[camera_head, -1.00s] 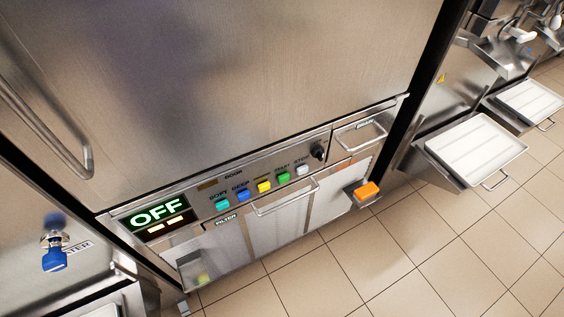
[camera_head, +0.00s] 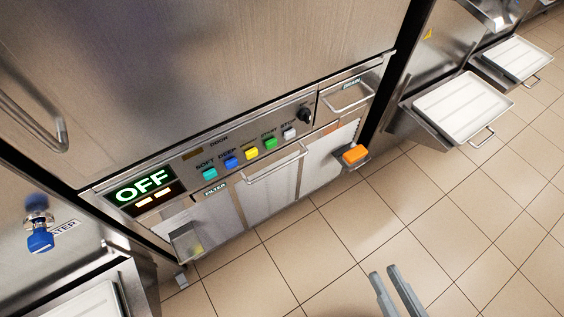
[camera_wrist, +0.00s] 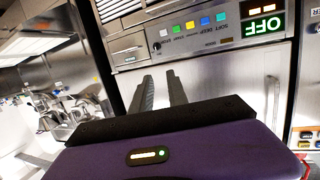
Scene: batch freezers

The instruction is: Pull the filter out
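The FILTER label (camera_head: 215,188) sits below the button row on the front of the steel machine. To its right a long bar handle (camera_head: 275,167) spans the upper edge of a pale lower front panel (camera_head: 268,192). I cannot tell exactly where the filter's edges are. My gripper (camera_head: 385,272) shows at the bottom of the head view, over the floor, right of and apart from the handle. Its two grey fingers have a gap between them and hold nothing. In the wrist view the fingers (camera_wrist: 161,78) point at the machine front, which appears upside down.
The control panel has an OFF display (camera_head: 143,186), coloured buttons and a black knob (camera_head: 305,116). A small drawer handle (camera_head: 348,97) is at right. An orange block (camera_head: 355,153) sticks out low. White trays (camera_head: 463,106) stand at right. The tiled floor in front is clear.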

